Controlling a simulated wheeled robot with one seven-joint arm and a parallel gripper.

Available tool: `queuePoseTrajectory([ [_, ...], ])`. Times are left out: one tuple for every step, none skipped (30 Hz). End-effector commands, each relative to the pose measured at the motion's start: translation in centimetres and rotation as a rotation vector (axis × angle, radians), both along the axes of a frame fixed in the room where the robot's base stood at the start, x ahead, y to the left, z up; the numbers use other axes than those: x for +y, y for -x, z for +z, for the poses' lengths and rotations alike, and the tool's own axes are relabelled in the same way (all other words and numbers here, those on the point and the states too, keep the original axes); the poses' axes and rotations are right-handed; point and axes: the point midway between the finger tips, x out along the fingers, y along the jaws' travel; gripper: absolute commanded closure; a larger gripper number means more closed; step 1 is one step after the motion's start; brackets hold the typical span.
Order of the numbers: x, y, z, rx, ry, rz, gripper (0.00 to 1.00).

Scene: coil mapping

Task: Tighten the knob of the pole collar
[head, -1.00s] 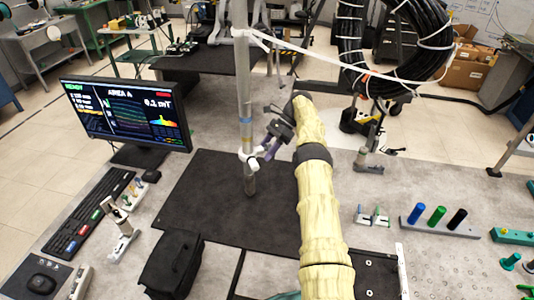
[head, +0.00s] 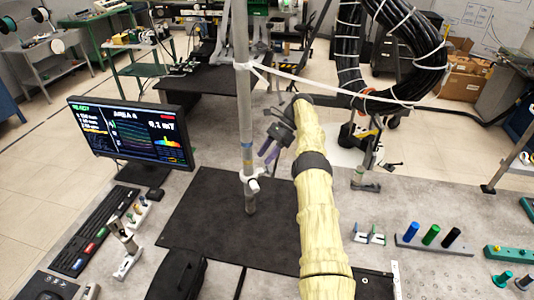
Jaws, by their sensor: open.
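A grey vertical pole (head: 244,110) rises over the black mat. A white collar (head: 251,181) sits around it near the bottom, with a small white knob (head: 253,186) on its near side. My gripper (head: 268,151) is at the end of my arm in its yellow cover, to the right of the pole and above the collar. It is open and stands apart from the knob. Nothing shows between its fingers, which are small and dark at this distance.
A monitor (head: 130,131) and keyboard (head: 95,230) stand to the left. A black cable coil (head: 400,55) hangs at the upper right, with a white strap (head: 330,85) running to the pole. Coloured pegs (head: 431,234) stand in a grey block on the right. The black mat (head: 210,225) is mostly bare.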

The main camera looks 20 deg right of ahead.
Motion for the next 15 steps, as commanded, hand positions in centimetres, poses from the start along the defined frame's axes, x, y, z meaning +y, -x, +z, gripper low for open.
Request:
queuePoseTrajectory([
  [0.0, 0.0, 0.0, 0.0, 0.0, 0.0, 0.47],
  [0.0, 0.0, 0.0, 0.0, 0.0, 0.0, 0.47],
  [0.0, 0.0, 0.0, 0.0, 0.0, 0.0, 0.47],
  [0.0, 0.0, 0.0, -0.002, 0.0, -0.001, 0.47],
  [-0.1, 0.0, 0.1, -0.005, 0.0, -0.001, 0.47],
  [-0.1, -0.1, 0.3, -0.012, 0.001, -0.002, 0.47],
  [-0.2, -0.2, 0.5, -0.02, 0.003, -0.004, 0.47],
  [-0.4, -0.3, 0.6, -0.031, 0.003, -0.005, 0.47],
  [-0.6, -0.4, 1.0, -0.048, 0.005, -0.007, 0.47],
  [-0.7, -0.5, 1.3, -0.064, 0.007, -0.01, 0.47],
  [-0.9, -0.6, 1.6, -0.083, 0.01, -0.012, 0.47],
  [-1.2, -0.7, 2.0, -0.11, 0.015, -0.015, 0.47],
  [-1.4, -0.8, 2.3, -0.131, 0.02, -0.018, 0.47],
  [-1.7, -0.9, 2.7, -0.154, 0.026, -0.021, 0.47],
  [-2.2, -0.9, 3.1, -0.185, 0.035, -0.025, 0.47],
])
